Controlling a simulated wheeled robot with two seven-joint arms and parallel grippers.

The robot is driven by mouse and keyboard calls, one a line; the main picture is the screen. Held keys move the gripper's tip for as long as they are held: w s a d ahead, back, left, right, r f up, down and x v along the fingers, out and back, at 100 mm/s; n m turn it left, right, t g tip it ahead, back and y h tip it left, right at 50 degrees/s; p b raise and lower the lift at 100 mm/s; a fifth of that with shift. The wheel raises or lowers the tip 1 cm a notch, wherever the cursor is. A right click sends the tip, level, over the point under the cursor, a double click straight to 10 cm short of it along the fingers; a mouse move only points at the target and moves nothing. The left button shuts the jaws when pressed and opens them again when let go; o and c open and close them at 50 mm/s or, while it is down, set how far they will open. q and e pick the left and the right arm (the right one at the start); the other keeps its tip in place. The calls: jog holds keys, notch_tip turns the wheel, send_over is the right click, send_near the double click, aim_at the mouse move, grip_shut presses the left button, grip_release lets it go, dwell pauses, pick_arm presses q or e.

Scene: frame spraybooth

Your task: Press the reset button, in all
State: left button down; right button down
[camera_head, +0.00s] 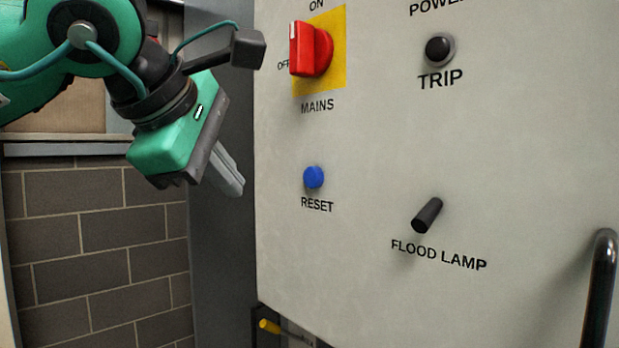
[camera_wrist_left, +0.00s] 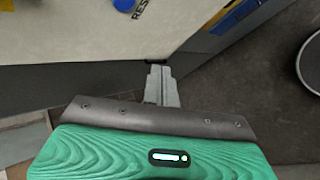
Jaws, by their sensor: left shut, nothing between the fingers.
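The blue round reset button (camera_head: 314,177) is on the pale panel (camera_head: 370,140), above the word RESET. It also shows at the top edge of the left wrist view (camera_wrist_left: 124,4), partly cut off. My left gripper (camera_head: 238,186) is left of the button, at nearly the same height in the head view, apart from it. Its fingers are shut with nothing between them and point down and right towards the panel's left edge. The shut fingers also show in the wrist view (camera_wrist_left: 161,84), below the button. My right gripper is not in view.
Above the button is a red mains switch (camera_head: 311,50) on a yellow plate. A black trip knob (camera_head: 439,49) and a black flood lamp lever (camera_head: 427,215) are to the right. A dark handle (camera_head: 602,285) stands at the lower right. A brick wall (camera_head: 100,235) is at the left.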

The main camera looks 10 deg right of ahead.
aim_at(313, 177)
pick_arm(q)
jog(key=shift+w+d, duration=0.1)
jog(key=w+d+p, duration=0.3)
jog(key=w+d, duration=0.2)
jog(key=d, duration=0.2)
dwell(0.4)
dwell(1.2)
dwell(0.8)
jog(key=shift+w+d, duration=0.3)
jog(key=shift+d, duration=0.05)
